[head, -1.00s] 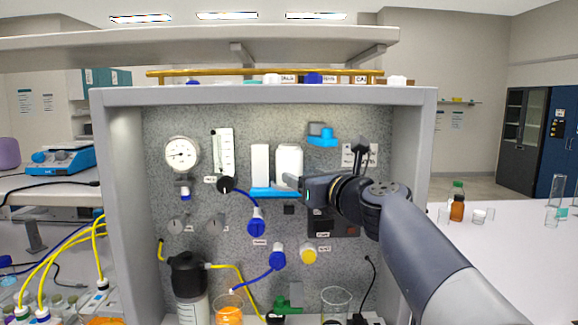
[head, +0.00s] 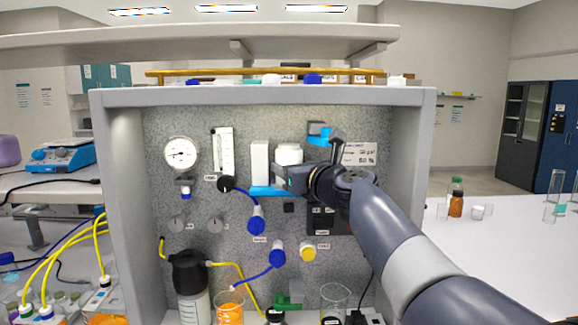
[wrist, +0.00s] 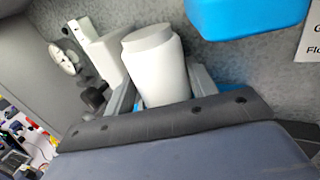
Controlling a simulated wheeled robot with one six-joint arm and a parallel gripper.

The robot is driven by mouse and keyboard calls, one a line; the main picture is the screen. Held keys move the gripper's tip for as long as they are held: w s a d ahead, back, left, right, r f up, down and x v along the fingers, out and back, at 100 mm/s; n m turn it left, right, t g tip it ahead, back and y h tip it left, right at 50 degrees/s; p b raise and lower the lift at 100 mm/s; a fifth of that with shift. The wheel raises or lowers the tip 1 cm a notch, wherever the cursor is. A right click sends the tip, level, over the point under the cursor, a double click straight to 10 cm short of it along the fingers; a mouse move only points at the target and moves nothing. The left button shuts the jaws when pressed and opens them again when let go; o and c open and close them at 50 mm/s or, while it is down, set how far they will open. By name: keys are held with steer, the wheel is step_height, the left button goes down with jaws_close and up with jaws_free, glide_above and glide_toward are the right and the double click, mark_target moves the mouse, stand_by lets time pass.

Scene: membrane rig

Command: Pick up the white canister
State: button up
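The white canister (head: 289,155) stands on a small blue shelf (head: 262,191) on the rig's back panel. In the head view my gripper (head: 284,179) covers its lower part. In the wrist view the canister (wrist: 155,62) stands between my two fingers (wrist: 163,92), one on each side. The fingers look spread around it, with a narrow gap on the left; contact on the right is hard to tell. The canister's base is hidden behind my gripper's body.
A tall white box (head: 260,163) stands just left of the canister on the shelf. A blue bracket (head: 319,132) juts out above right. A gauge (head: 181,153) and flowmeter (head: 222,152) are further left. Blue tubing and a glass beaker (head: 334,297) are below.

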steer(key=c, duration=0.5)
steer(key=shift+c, duration=0.2)
steer(key=shift+r, duration=0.15)
